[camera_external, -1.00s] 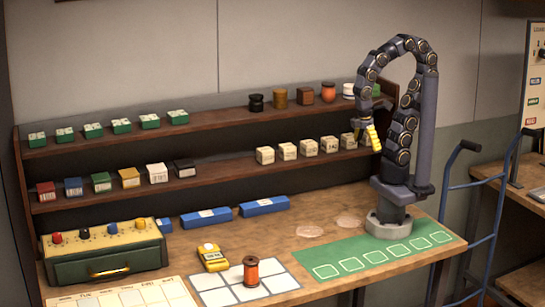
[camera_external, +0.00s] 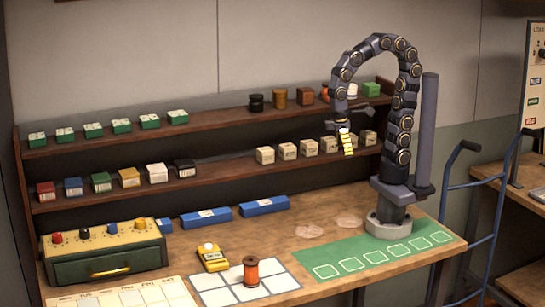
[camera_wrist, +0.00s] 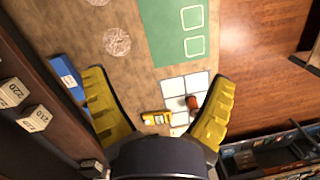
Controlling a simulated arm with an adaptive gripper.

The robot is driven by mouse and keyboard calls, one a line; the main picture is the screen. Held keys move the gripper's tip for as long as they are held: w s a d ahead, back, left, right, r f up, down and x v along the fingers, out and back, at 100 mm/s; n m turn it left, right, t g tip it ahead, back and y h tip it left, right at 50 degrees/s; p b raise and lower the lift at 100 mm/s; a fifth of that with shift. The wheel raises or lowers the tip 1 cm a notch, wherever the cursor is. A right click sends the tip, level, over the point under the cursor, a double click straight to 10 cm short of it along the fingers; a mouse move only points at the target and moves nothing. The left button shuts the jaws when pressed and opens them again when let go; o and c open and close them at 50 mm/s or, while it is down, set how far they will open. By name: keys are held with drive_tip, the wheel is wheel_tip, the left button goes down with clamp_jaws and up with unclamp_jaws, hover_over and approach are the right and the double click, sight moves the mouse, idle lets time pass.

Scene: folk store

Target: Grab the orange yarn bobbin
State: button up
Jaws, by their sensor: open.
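The orange yarn bobbin (camera_external: 251,271) stands upright on the white grid sheet (camera_external: 219,296) near the front of the bench. In the wrist view the bobbin (camera_wrist: 193,102) shows small, far below and between the spread fingers. My gripper (camera_external: 347,148) is high above the bench, in front of the middle shelf's right part, up and to the right of the bobbin. Its yellow ridged fingers (camera_wrist: 160,100) are apart with nothing between them.
A yellow handheld device (camera_external: 213,257) lies just behind the sheet. Blue boxes (camera_external: 264,206) lie along the bench back. Cream numbered blocks (camera_external: 287,151) stand on the shelf close to my gripper. A green mat (camera_external: 340,258) lies right of the sheet. Bench space between is clear.

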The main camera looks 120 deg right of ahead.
drive_tip(key=w+a+f+m+y, duration=0.1)
drive_tip(key=w+f+m, duration=0.1)
drive_tip(key=w, duration=0.4)
drive_tip(key=w+a+f+m, duration=0.1)
drive_tip(key=w+a+m, duration=0.15)
drive_tip(key=w, duration=0.35)
drive_tip(key=w+f+m+y, duration=0.1)
drive_tip(key=w+f+m, duration=0.15)
drive_tip(key=w, duration=0.35)
drive_tip(key=m+t+y, duration=0.1)
drive_tip(key=m+t, duration=0.1)
drive_tip(key=m, duration=0.6)
approach(252, 266)
drive_tip(key=f, duration=0.2)
drive_tip(key=s+d+f, duration=0.1)
drive_tip(key=shift+w+a+f+m, duration=0.15)
drive_tip(key=shift+w+f+m, duration=0.15)
drive_tip(key=shift+f, duration=0.2)
drive_tip(key=shift+y, duration=0.3)
drive_tip(key=x, duration=0.7)
drive_tip(key=shift+f, duration=0.15)
drive_tip(key=c, duration=1.3)
